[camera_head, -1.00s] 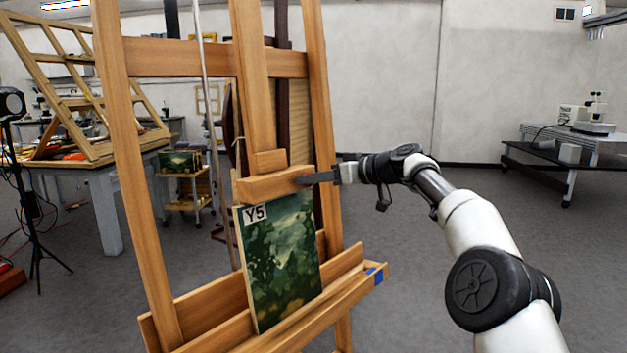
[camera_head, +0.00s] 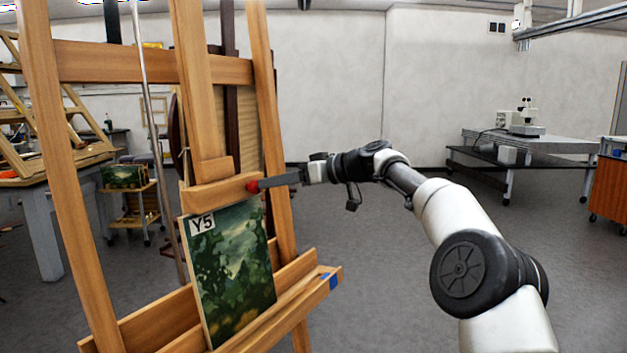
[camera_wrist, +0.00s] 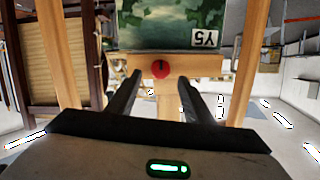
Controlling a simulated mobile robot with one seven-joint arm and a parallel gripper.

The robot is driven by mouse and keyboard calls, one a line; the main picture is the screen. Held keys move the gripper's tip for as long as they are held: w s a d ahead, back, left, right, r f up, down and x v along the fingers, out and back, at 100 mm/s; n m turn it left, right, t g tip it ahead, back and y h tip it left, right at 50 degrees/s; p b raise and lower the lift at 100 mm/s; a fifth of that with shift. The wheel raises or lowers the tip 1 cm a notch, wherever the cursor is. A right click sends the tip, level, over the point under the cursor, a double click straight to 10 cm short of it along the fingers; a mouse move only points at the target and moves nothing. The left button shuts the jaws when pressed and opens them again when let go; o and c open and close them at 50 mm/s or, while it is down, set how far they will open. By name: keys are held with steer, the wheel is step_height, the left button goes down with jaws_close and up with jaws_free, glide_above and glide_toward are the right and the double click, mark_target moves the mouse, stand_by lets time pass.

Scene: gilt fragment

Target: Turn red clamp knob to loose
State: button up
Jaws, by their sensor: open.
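The red clamp knob (camera_head: 253,186) sits on the right end of the wooden clamp bar (camera_head: 215,195) of an easel. In the wrist view, which is upside down, the round red knob (camera_wrist: 160,69) shows a dark mark running from its middle toward the picture's top. My gripper (camera_head: 264,183) is just right of the knob in the head view. In the wrist view my gripper (camera_wrist: 161,80) is open, its two dark fingers to either side of the knob, with gaps. I cannot tell whether the fingertips reach its depth.
A green landscape painting (camera_head: 232,265) labelled Y5 stands on the easel's lower ledge (camera_head: 300,300) under the clamp bar. An easel upright (camera_head: 270,130) rises close behind my gripper. The floor to the right is open, up to a table with a microscope (camera_head: 525,120).

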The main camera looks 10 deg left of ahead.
steer(key=v, duration=1.2)
steer(key=shift+b, duration=0.3)
steer(key=s+d+f+m+h, duration=0.1)
steer(key=s+f+h, duration=0.2)
steer(key=s, duration=0.2)
steer(key=s+f+m+h, duration=0.2)
steer(key=s+f+h, duration=0.1)
steer(key=s, duration=0.2)
steer(key=s+d+f+m+t+h, duration=0.1)
steer(key=s+d+f+m+h, duration=0.3)
steer(key=s+d, duration=0.55)
steer(key=s+d+f+m+h, duration=0.25)
steer(key=s+d+f, duration=0.25)
steer(key=s+d, duration=0.4)
steer(key=s+d+f+m+t+h, duration=0.1)
steer(key=s+d+f+m+h, duration=0.1)
steer(key=s+d+f+m, duration=0.65)
steer(key=s+r+n+p, duration=0.1)
steer(key=r+n+p, duration=0.1)
steer(key=r+p, duration=0.7)
steer(key=s+a+r+n+p, duration=0.1)
steer(key=s+r+n+p, duration=0.1)
steer(key=r+p, duration=0.8)
step_height(320, 180, up, 4)
steer(key=shift+f+n, duration=0.15)
steer(key=shift+n, duration=0.15)
